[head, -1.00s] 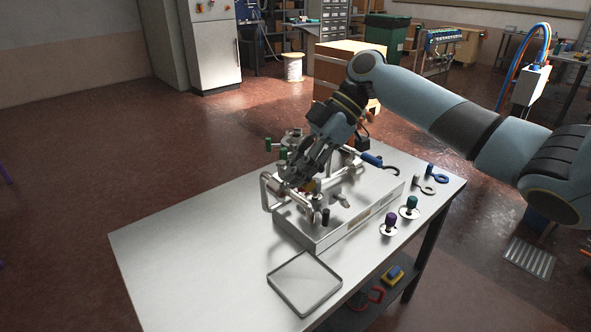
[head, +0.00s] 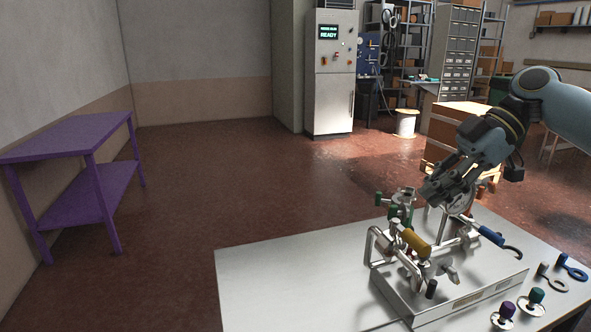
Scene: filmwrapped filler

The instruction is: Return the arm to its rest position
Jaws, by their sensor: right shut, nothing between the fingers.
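My right arm comes in from the right edge of the head view. Its gripper (head: 438,190) is shut and empty, above the back part of a metal fixture (head: 462,294) on the table. The gripper appears apart from the cylinder. My left gripper is not in view.
The grey table (head: 290,285) has bare room at its left. Purple (head: 507,310) and green (head: 537,296) knobs and a blue-handled hook (head: 488,234) are at the right. A purple table (head: 80,140) stands at far left; a cabinet (head: 330,80) stands behind.

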